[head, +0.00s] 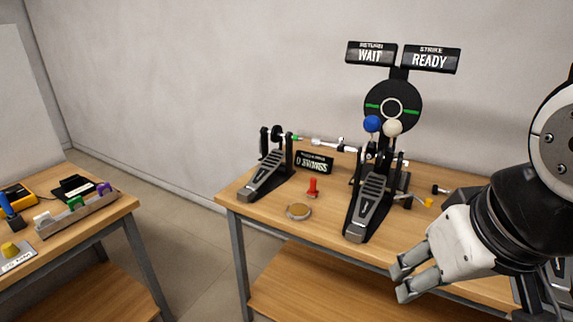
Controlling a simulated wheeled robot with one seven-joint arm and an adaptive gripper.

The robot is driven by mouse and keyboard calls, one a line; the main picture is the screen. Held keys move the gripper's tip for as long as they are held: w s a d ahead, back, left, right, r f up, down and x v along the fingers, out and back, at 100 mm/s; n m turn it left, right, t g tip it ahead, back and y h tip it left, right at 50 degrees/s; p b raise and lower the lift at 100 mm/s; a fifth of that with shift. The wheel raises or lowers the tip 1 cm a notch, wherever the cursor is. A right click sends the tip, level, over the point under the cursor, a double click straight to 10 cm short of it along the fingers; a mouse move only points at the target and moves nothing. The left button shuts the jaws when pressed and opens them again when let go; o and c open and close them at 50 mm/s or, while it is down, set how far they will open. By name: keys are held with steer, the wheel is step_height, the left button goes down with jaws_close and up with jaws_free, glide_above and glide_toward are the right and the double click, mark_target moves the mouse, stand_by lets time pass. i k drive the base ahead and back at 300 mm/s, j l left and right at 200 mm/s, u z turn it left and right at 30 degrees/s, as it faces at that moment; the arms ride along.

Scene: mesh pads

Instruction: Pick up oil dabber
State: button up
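A small red item with a narrow top and wider base (312,187) stands upright on the workbench top, between the two foot pedals. It looks like the oil dabber, but it is too small to be sure. My gripper (401,281) is at the lower right, in front of the bench's front edge. Its two grey fingers point left with a gap between them, and nothing is held. It is apart from the red item, to the right of it and nearer to me.
A round tan-topped disc (298,211) lies near the red item. A left pedal (267,172) and a taller right pedal (371,200) flank it. A small black-and-yellow item (428,203) lies farther right. A second table (110,215) holds several items at left.

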mark_target(313, 192)
steer(key=i+j+z, duration=0.4)
steer(key=i+j, duration=0.75)
steer(key=i, duration=0.05)
